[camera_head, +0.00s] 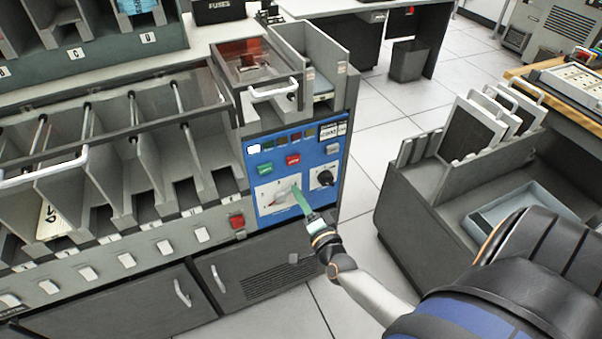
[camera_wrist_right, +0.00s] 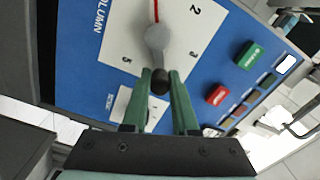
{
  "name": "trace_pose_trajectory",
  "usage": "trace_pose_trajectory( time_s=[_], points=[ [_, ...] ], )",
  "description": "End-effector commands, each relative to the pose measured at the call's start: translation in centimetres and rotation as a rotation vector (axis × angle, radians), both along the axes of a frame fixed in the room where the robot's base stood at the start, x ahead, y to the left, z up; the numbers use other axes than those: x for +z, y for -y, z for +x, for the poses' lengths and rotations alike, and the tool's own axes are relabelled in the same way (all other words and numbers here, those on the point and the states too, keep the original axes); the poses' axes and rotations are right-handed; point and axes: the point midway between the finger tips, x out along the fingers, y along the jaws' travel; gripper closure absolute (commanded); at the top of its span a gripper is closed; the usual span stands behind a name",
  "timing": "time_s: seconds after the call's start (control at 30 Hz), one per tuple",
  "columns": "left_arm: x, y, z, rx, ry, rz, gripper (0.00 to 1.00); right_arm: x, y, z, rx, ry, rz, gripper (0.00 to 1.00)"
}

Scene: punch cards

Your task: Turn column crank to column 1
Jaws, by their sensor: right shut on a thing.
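The column crank is a grey arm with a dark knob on a white dial plate (camera_head: 266,198), set in the blue control panel (camera_head: 252,165). In the right wrist view the grey crank arm (camera_wrist_right: 156,38) shows over the white plate, with a red line above it and the numbers 2, 3 and 5 around it. My right gripper (camera_head: 297,190) is at the dial. In the wrist view its green fingers (camera_wrist_right: 160,78) are shut on the crank's dark knob (camera_wrist_right: 160,84). Which number the crank marks is unclear. My left gripper is not in view.
A black knob (camera_head: 325,177) sits right of the dial. Green (camera_head: 264,169) and red (camera_head: 293,160) buttons lie above it, and another red button (camera_head: 237,221) lies to its left. Card bins fill the left. A grey cart (camera_head: 410,205) stands at the right, past open floor.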

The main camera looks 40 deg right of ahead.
Motion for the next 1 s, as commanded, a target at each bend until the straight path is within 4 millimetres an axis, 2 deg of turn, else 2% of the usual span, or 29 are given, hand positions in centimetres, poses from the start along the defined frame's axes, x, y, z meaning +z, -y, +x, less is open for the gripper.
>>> trace_pose_trajectory(
  time_s=[0.2, 0.57, 0.6, 0.83, 1.0],
  points=[
    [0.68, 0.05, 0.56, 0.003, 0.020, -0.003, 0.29, 0.26, -0.08, 0.06, -0.001, -0.004, -0.031, 1.00],
    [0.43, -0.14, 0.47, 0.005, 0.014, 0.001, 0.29, 0.24, -0.11, 0.08, 0.000, -0.005, -0.035, 1.00],
    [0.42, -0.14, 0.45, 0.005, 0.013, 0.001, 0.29, 0.25, -0.11, 0.08, 0.000, -0.005, -0.035, 0.71],
    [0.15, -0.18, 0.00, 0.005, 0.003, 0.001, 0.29, 0.20, -0.10, 0.06, 0.000, -0.006, -0.034, 0.45],
    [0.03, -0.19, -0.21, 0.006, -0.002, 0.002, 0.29, 0.17, -0.10, 0.04, 0.000, -0.007, -0.033, 0.43]
  ],
)
